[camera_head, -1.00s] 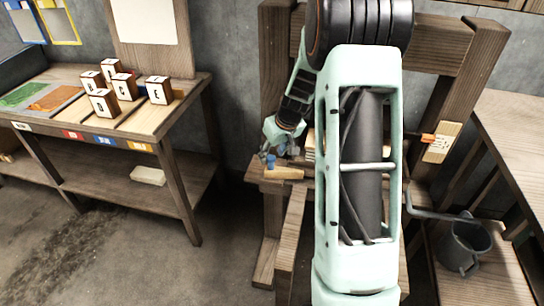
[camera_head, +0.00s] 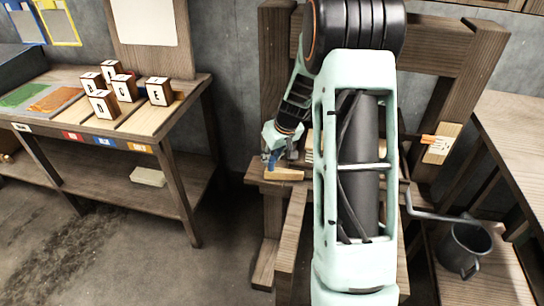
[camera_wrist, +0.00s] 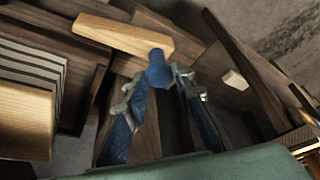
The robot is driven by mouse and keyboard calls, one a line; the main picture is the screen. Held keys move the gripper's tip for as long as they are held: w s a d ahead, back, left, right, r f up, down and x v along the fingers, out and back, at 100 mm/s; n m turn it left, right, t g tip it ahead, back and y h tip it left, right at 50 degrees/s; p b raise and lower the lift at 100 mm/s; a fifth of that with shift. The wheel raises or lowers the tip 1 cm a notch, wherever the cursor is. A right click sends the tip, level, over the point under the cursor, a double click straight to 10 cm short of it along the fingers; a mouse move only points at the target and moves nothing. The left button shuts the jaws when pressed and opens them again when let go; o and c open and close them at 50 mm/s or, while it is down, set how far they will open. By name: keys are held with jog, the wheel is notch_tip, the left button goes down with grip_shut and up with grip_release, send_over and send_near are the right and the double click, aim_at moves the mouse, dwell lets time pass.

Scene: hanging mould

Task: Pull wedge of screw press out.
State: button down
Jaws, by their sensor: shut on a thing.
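The wedge is a pale wooden piece (camera_head: 284,174) with a blue knob at its end, lying on the press frame in the head view. It also shows at the top of the wrist view (camera_wrist: 122,35), with the blue knob (camera_wrist: 159,72) at its near right. My gripper (camera_wrist: 158,82) is shut on the blue knob, one finger on each side of it. In the head view my gripper (camera_head: 276,157) is at the wedge's left end and hides most of the knob. My arm covers much of the wooden screw press (camera_head: 426,43).
A stack of light sheets (camera_wrist: 30,72) stands left of my gripper in the wrist view. A table with lettered blocks (camera_head: 104,104) is at the left. A grey bucket (camera_head: 463,250) stands at the lower right. Open floor lies between table and press.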

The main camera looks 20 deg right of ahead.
jog(key=w+a, duration=0.4)
jog(key=a, duration=0.2)
jog(key=shift+r, duration=0.1)
jog(key=c, duration=1.6)
grip_release()
jog(key=v, duration=1.2)
jog(key=shift+d, duration=0.1)
